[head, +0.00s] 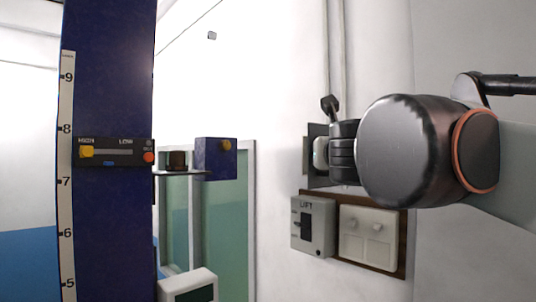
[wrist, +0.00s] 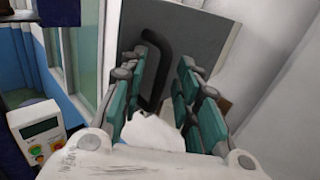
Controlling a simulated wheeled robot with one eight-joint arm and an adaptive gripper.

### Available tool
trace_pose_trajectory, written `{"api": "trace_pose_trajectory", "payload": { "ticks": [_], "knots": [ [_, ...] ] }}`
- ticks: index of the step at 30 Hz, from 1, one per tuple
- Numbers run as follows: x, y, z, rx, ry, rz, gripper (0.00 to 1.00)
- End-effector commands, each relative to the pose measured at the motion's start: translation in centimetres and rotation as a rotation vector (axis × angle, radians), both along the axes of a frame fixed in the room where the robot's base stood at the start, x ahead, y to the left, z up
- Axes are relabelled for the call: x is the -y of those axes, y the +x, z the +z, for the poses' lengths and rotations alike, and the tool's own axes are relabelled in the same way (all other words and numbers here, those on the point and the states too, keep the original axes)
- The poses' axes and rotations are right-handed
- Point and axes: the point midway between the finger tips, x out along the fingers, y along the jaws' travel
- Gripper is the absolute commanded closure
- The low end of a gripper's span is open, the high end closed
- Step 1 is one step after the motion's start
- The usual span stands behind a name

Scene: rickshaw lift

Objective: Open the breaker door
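The breaker door is a flat grey panel (wrist: 205,45) ahead of my gripper in the wrist view. A black bent handle (wrist: 157,50) stands out from it. My gripper (wrist: 166,66) is open, with teal-padded fingers spread apart. The handle shows between the fingers, closer to the left one; I cannot tell whether they touch. No grip on it is visible. In the head view, the grey breaker box (head: 311,143) is on the wall, mostly hidden behind my wrist and gripper. The door looks closed, but its edges are partly hidden.
Below the box, a LIFT switch (head: 313,226) and a white switch plate (head: 368,238) sit on a brown board. A blue column (head: 112,230) with a height scale stands at left. A white device with a display (wrist: 40,130) is at lower left in the wrist view.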

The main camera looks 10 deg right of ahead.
Motion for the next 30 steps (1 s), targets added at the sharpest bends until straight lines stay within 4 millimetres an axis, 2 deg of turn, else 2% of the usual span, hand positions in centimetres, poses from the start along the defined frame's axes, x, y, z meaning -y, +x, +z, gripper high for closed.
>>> {"api": "trace_pose_trajectory", "payload": {
  "ticks": [5,18,24,30],
  "knots": [
    [-0.7,-1.7,0.0,0.0,0.0,0.003,0.7],
    [-3.3,-9.3,0.0,0.0,0.0,0.004,0.7],
    [-3.8,-10.9,0.0,0.0,0.0,0.0,0.7],
    [-3.8,-11.2,0.0,0.0,0.0,-0.001,0.7]
  ]
}}
